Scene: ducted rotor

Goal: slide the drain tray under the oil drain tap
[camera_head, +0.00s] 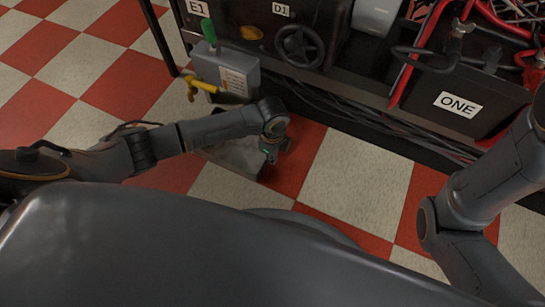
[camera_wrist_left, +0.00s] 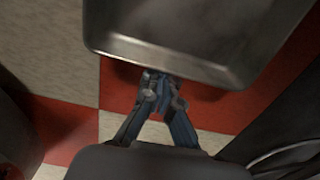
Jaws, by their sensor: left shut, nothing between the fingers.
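The drain tray (camera_head: 236,156) is a shallow grey metal pan on the floor, partly hidden behind my left forearm and wrist. The yellow oil drain tap (camera_head: 205,86) sticks out of a grey tank with a green cap, farther back and to the left of the tray. My left gripper (camera_head: 270,156) points down at the tray's right side. In the left wrist view, its fingers (camera_wrist_left: 160,82) are shut and empty at the tray's rim (camera_wrist_left: 165,62); whether they touch it I cannot tell. My right gripper is out of view.
The tap's tank (camera_head: 238,75) is at the left of a dark machine frame with a round handwheel (camera_head: 300,46). Cables run along the frame's lower edge. Checkered floor (camera_head: 355,165) is open right of the tray.

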